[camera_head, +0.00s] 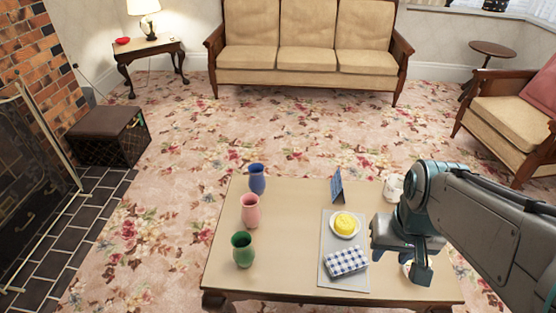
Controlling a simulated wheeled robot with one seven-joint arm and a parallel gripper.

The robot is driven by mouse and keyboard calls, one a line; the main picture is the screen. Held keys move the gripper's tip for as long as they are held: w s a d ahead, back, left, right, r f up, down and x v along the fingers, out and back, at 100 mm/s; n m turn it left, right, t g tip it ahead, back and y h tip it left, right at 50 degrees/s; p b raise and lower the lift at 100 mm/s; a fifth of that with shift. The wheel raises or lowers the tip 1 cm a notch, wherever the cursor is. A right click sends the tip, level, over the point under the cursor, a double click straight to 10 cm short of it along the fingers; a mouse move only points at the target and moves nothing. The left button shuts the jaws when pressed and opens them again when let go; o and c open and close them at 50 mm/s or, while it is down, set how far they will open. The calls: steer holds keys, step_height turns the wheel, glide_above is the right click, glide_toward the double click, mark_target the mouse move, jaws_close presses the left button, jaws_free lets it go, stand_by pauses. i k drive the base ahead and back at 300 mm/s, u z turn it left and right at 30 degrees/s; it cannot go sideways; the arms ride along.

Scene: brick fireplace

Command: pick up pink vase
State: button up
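The pink vase (250,211) stands upright on the left part of the low wooden table (290,240), between a blue vase (257,179) behind it and a green vase (243,250) in front. My gripper (402,262) is above the table's right side, well to the right of the pink vase and apart from it. Its fingers look spread, with nothing seen between them.
A grey mat (328,272) holds a plate with a yellow item (344,224) and a checked box (346,261). A small blue frame (337,187) and a white object (393,187) stand behind. The tabletop between vases and mat is clear.

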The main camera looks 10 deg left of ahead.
mark_target(251, 213)
steer(key=u, duration=0.55)
steer(key=i, duration=0.75)
steer(key=u, duration=0.25)
